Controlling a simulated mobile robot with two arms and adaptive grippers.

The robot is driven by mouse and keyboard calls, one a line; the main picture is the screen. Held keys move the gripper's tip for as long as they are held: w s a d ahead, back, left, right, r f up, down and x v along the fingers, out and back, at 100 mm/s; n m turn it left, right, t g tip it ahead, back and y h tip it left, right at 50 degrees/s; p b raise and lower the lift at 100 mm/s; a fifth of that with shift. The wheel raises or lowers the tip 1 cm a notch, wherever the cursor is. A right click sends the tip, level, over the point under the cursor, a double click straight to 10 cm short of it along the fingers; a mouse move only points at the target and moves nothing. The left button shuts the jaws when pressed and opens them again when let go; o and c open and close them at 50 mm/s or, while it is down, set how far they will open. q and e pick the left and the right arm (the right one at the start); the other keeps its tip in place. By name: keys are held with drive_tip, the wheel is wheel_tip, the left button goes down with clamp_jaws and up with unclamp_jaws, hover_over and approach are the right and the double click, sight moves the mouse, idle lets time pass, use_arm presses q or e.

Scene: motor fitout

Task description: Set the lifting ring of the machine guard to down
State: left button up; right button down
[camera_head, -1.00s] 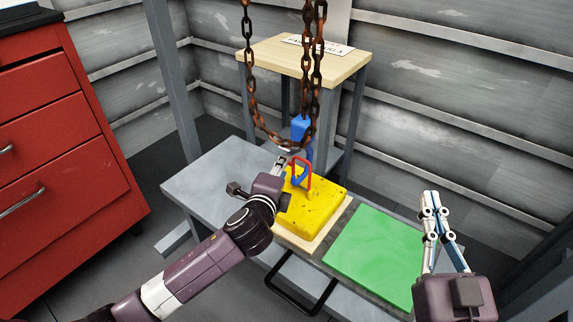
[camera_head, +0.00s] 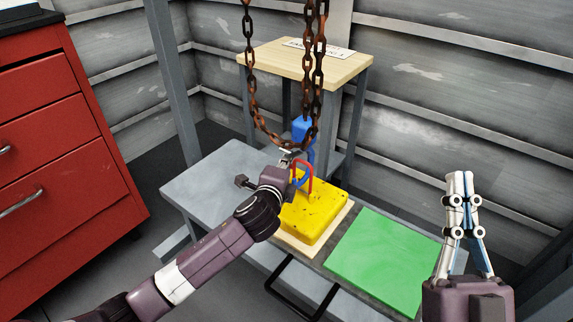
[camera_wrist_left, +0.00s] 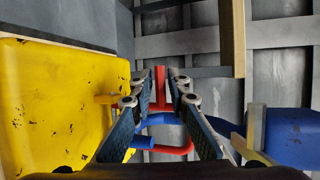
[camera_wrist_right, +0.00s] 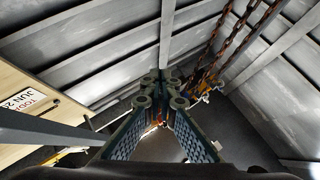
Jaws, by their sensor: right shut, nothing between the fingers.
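The yellow machine guard (camera_head: 313,220) sits on a light board on the grey bench. Its red lifting ring (camera_head: 307,164) stands upright at the guard's back left edge. My left gripper (camera_head: 286,158) is at the ring, beside the guard. In the left wrist view, my left gripper (camera_wrist_left: 158,78) has its fingers apart, with a red bar of the ring (camera_wrist_left: 160,88) showing between the tips; I cannot tell whether they touch it. The guard (camera_wrist_left: 60,105) fills the left of that view. My right gripper (camera_head: 459,178) is shut and empty, raised right of the green mat.
Rusty chains (camera_head: 318,60) hang just above the ring. A blue part (camera_head: 303,128) stands behind the guard. A green mat (camera_head: 380,255) lies clear on the right. A wooden-topped stand (camera_head: 270,58) is behind; a red cabinet (camera_head: 65,150) is at left.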

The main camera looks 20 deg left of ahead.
use_arm(q)
clamp_jaws()
